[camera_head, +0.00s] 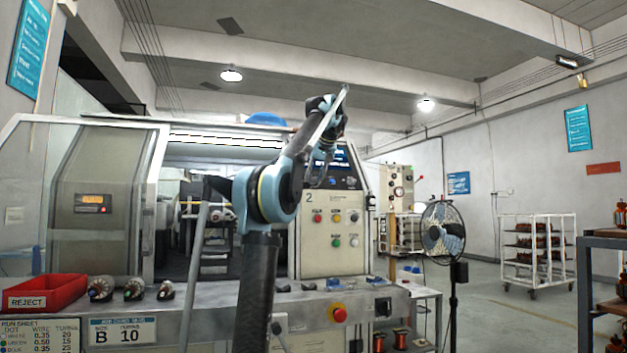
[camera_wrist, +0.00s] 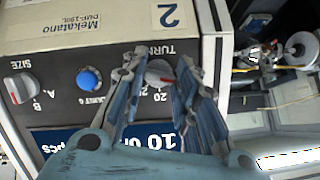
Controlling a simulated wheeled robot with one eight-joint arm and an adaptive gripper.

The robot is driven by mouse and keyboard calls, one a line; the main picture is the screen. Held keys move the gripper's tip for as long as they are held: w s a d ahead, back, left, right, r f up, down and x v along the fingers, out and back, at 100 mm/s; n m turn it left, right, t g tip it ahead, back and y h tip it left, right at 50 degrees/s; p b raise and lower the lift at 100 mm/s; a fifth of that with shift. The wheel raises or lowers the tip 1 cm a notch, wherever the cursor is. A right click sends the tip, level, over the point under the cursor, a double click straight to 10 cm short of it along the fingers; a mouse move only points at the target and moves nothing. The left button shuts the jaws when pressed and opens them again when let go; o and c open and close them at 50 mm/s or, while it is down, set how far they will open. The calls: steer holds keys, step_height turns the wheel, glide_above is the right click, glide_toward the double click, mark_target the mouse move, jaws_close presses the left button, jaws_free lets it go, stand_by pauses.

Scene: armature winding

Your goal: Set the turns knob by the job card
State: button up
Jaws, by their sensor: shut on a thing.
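The grey turns knob (camera_wrist: 158,73) with a red pointer mark sits on the winder's panel, under the upside-down TURNS label. My gripper (camera_wrist: 163,58) is shut on the knob, with one finger on each side. The fingers partly cover the scale; a 20 shows beside the knob, but I cannot tell which number the pointer meets. In the head view, my arm reaches up to the machine's panel (camera_head: 326,256) and hides the knob. The job card (camera_head: 122,331) on the bench front reads size B, turns 10.
The size knob (camera_wrist: 18,88), with A and B marks, and a blue button (camera_wrist: 88,80) are on the same panel. A red reject bin (camera_head: 45,293) and several armatures (camera_head: 133,289) stand on the bench. A run sheet (camera_head: 38,335) hangs at the lower left.

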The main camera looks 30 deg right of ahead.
steer(key=shift+n+h, duration=0.3)
steer(key=shift+n, duration=1.2)
steer(key=o, duration=1.1)
steer(key=shift+a, duration=0.1)
steer(key=shift+c, duration=0.2)
steer(key=shift+r, duration=0.1)
steer(key=v, duration=1.1)
steer(key=shift+a+r, duration=0.15)
steer(key=shift+r, duration=0.2)
